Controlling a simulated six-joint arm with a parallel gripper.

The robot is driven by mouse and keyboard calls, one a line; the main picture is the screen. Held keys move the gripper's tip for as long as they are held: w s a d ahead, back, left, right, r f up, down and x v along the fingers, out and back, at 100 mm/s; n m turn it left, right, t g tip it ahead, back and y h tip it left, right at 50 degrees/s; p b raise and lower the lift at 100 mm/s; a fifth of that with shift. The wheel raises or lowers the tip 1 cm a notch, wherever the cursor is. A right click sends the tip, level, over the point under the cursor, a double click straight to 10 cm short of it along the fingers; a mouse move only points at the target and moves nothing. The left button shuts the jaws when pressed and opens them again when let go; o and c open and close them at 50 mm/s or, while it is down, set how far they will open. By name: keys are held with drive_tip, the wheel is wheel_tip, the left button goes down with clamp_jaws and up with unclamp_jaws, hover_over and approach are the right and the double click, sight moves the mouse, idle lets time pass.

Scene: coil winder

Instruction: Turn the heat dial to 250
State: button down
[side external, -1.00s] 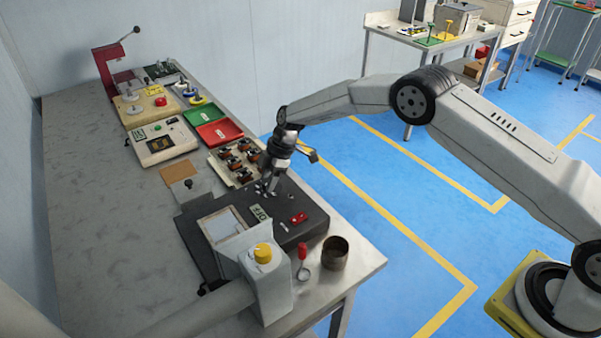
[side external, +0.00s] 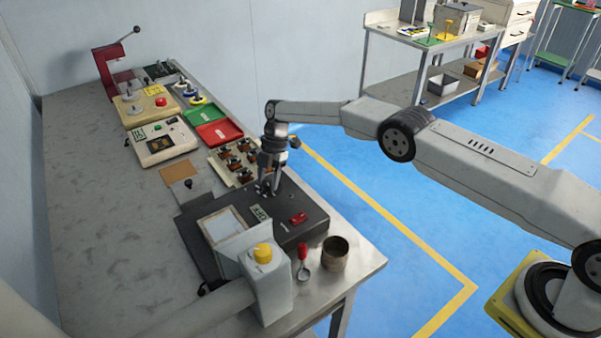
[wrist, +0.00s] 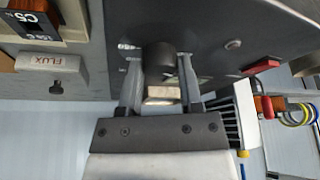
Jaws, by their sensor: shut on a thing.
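The heat dial (wrist: 158,58) is a dark round knob on the dark grey unit (side external: 292,232); it shows between the fingers in the wrist view. My gripper (side external: 266,190) points down at the far end of the unit's top and is shut on the dial; the fingers also show in the wrist view (wrist: 160,75), one on each side of the knob. In the side view the gripper hides the dial. A small greenish display (side external: 260,213) and a red switch (side external: 298,218) sit on the same top. The display's value and the dial's pointer cannot be read.
A tray of small coils (side external: 236,160) lies just behind my gripper. Red (side external: 219,133) and green trays lie farther back. The left bench surface is bare.

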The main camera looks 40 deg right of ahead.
drive_tip(key=shift+n, duration=0.5)
idle(0.3)
drive_tip(key=shift+c, duration=1.3)
unclamp_jaws()
drive_tip(key=shift+d+r, duration=0.1)
drive_tip(key=shift+r, duration=0.05)
drive_tip(key=shift+v, duration=2.45)
wheel_tip(320, 180, up, 7)
